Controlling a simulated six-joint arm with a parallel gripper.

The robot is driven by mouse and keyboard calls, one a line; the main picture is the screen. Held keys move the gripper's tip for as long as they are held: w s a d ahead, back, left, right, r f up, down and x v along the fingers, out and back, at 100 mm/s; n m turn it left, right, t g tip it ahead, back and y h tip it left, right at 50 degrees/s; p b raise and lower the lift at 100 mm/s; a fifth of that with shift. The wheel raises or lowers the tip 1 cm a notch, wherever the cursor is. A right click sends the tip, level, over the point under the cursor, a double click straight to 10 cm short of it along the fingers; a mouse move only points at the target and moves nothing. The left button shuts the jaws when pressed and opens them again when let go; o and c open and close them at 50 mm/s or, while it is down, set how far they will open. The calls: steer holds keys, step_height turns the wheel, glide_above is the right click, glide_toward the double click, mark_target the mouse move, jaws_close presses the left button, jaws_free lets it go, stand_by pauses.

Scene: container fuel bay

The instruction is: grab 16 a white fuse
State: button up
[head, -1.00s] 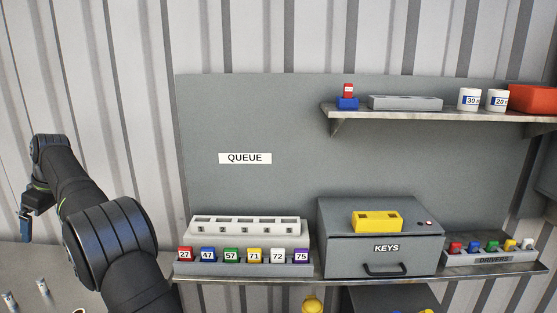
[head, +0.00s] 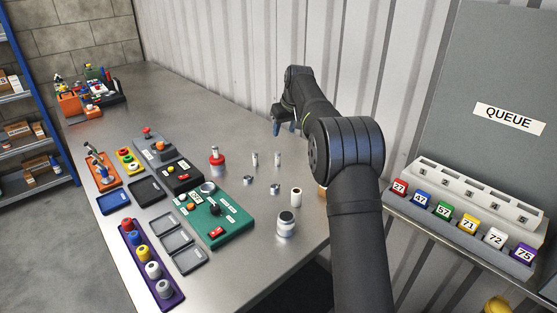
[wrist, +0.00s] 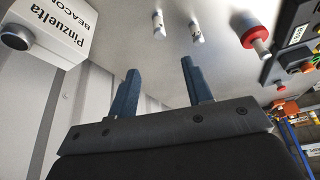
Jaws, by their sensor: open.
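Two slim white cylinders that look like fuses, a left one (head: 254,160) and a right one (head: 277,159), stand upright on the grey bench. In the wrist view, two pale cylinders with dark print, one (wrist: 158,23) and another (wrist: 195,31), lie beyond my fingertips. I cannot read a 16 A rating on either. My gripper (wrist: 160,70) is open, with nothing between its two blue fingers. In the head view my gripper (head: 285,127) is near the corrugated wall, behind the cylinders and apart from them.
A red knob piece (head: 216,158) stands left of the cylinders. A green panel (head: 222,222), a jar (head: 286,224) and a white roll (head: 296,198) are nearer. A white box marked Pinzuelta (wrist: 52,28) is close on the wrist view's left.

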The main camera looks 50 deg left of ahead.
mark_target(278, 153)
steer(key=x, duration=1.1)
steer(key=shift+a+f, duration=0.1)
steer(key=shift+f, duration=0.05)
steer(key=shift+x, duration=2.6)
steer(key=shift+s, duration=0.1)
jaws_close()
